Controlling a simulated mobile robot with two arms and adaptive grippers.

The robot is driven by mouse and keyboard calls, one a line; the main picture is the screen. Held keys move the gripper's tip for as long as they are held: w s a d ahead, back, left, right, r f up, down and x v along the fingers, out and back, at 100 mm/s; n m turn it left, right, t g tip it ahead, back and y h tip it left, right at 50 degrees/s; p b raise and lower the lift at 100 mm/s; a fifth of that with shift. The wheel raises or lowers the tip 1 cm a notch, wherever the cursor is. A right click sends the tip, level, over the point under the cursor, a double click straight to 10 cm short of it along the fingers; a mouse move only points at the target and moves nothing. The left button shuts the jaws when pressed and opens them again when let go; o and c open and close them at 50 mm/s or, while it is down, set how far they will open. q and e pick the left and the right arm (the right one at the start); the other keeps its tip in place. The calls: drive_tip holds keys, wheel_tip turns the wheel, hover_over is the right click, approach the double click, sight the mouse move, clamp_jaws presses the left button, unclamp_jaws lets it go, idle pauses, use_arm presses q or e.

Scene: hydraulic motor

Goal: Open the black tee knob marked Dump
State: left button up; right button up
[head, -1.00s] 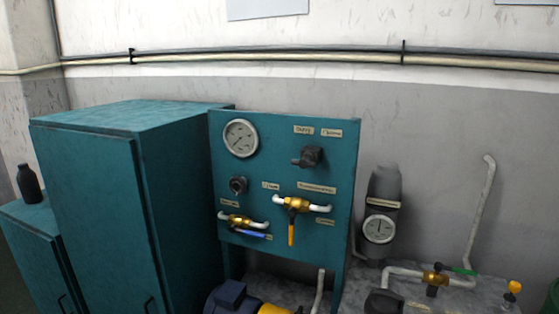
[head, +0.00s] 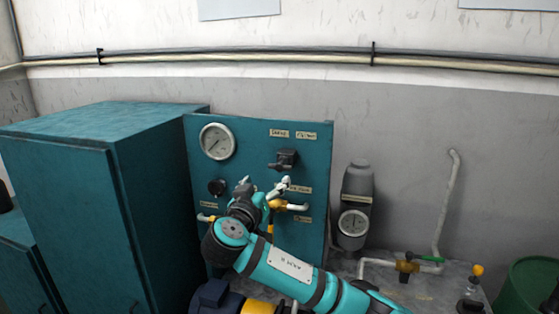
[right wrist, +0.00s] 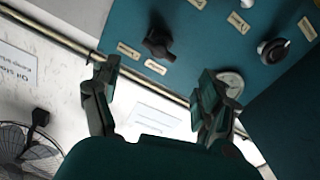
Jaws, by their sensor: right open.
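The black tee knob (head: 285,159) is on the upper right of the teal panel (head: 255,130), below two small labels; the left label (head: 279,133) appears to read Dump. My right gripper (head: 263,187) is open and empty in front of the panel, below and left of the tee knob. In the right wrist view the tee knob (right wrist: 157,43) lies beyond the open fingers of my gripper (right wrist: 156,76), with a visible gap. The knob is not touched. My left gripper is not in view.
A gauge (head: 217,141) and a round black knob (head: 217,188) are on the panel's left. My right arm partly hides the brass valves (head: 281,204). A teal cabinet (head: 60,190) stands left. A grey cylinder with a gauge (head: 354,222) stands right.

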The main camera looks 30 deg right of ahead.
sight(278, 169)
drive_tip(key=p+x, duration=0.5)
drive_tip(key=x, duration=0.6)
drive_tip(key=shift+w+d+r, duration=0.15)
drive_tip(key=shift+d, duration=0.05)
drive_tip(key=shift+w+d, duration=0.3)
drive_tip(key=shift+d, duration=0.05)
drive_tip(key=c, duration=1.2)
drive_tip(key=shift+c, duration=0.2)
